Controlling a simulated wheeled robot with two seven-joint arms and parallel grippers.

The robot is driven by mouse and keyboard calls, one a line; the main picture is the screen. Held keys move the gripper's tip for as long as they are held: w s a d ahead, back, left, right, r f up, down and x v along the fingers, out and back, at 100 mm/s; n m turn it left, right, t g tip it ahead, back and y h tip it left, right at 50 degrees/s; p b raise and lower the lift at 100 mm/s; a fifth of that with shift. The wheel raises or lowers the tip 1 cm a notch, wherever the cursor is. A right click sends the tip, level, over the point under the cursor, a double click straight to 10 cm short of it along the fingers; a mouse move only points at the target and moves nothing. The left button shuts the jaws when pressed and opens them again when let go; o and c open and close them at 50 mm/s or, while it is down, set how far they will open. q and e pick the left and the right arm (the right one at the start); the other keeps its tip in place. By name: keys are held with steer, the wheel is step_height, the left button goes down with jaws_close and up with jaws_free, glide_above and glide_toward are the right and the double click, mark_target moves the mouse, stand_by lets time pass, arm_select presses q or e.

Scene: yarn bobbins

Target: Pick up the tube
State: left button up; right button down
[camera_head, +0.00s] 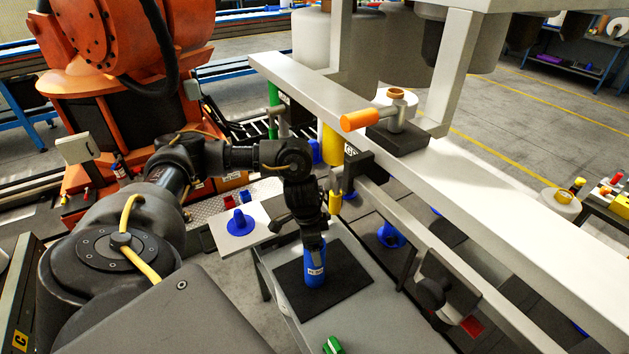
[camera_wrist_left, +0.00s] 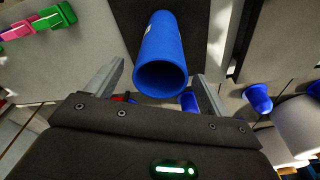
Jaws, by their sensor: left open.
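A blue tube (camera_head: 314,273) with a white label stands upright on a black mat (camera_head: 345,280) on a grey table. My left gripper (camera_head: 313,245) is right above the tube and hides its top in the head view. In the left wrist view the tube (camera_wrist_left: 161,62) shows its open round end toward the camera. The fingers of my left gripper (camera_wrist_left: 155,85) are open, one on each side of the tube's end, with gaps on both sides. My right gripper is in neither view.
A white beam (camera_head: 480,190) with a yellow cylinder (camera_head: 333,145) runs close on the right of my left arm. A small white table (camera_head: 240,228) with a blue part stands left. A green part (camera_head: 332,345) lies at the table's front.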

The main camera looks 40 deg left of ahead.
arm_select(q)
step_height(320, 180, down, 4)
steer(key=shift+w+d+f, duration=0.1)
steer(key=shift+f, duration=0.1)
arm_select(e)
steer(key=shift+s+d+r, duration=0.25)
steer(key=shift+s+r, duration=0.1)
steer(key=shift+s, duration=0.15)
arm_select(q)
steer(key=shift+c, duration=0.2)
steer(key=c, duration=1.4)
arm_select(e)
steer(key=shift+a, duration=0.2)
arm_select(q)
steer(key=shift+r+p, duration=0.1)
steer(key=shift+p, duration=0.25)
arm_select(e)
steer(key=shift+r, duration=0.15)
